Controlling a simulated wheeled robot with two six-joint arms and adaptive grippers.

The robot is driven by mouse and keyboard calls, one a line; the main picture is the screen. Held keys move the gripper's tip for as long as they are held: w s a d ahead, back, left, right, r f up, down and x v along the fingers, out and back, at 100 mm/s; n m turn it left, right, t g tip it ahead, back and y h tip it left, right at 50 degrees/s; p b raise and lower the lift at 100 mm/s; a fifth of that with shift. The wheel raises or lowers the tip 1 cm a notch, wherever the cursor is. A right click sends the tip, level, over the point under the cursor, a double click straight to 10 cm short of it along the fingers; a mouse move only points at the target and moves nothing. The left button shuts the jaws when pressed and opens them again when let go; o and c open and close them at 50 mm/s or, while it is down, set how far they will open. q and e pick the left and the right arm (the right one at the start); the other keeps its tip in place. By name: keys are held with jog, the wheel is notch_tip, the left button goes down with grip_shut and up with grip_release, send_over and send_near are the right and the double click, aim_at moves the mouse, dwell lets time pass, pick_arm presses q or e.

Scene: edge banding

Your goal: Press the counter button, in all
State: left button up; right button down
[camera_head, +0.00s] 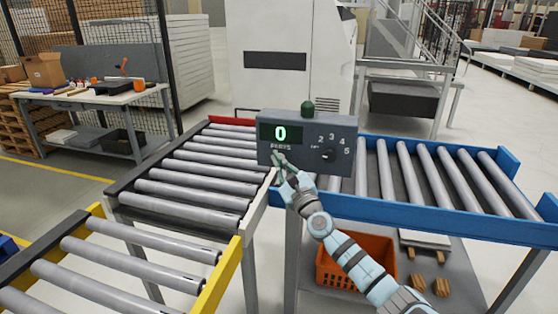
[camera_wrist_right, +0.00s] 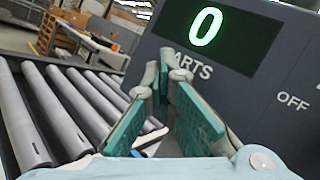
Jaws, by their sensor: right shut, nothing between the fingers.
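The grey counter box (camera_head: 340,160) stands at the back between the conveyors. Its dark display shows a green 0 (camera_head: 280,133), with PARTS lettered below; the 0 also shows large in the right wrist view (camera_wrist_right: 206,27). A dark green domed button (camera_head: 308,108) sits on top of the box. A dial (camera_head: 328,155) with numbers is on the front at right. My right gripper (camera_head: 277,155) is shut and empty, its fingertips in front of the box's lower left face, by the PARTS lettering. I cannot tell whether they touch it. My left gripper is not in view.
A red-ended roller conveyor (camera_head: 205,165) lies left of the box, a blue-railed one (camera_head: 450,210) right, and a yellow-railed one (camera_head: 130,265) front left. An orange crate (camera_head: 352,262) is on the lower shelf. A workbench (camera_head: 95,97) stands back left.

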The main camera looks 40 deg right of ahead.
jog(key=shift+s+a+p, duration=0.5)
jog(key=shift+a+p, duration=0.15)
jog(key=shift+a, duration=0.05)
jog(key=s+a+p, duration=0.1)
jog(key=a, duration=0.1)
jog(key=s+a+p, duration=0.2)
dwell(0.3)
jog(key=shift+w, duration=0.1)
dwell(0.6)
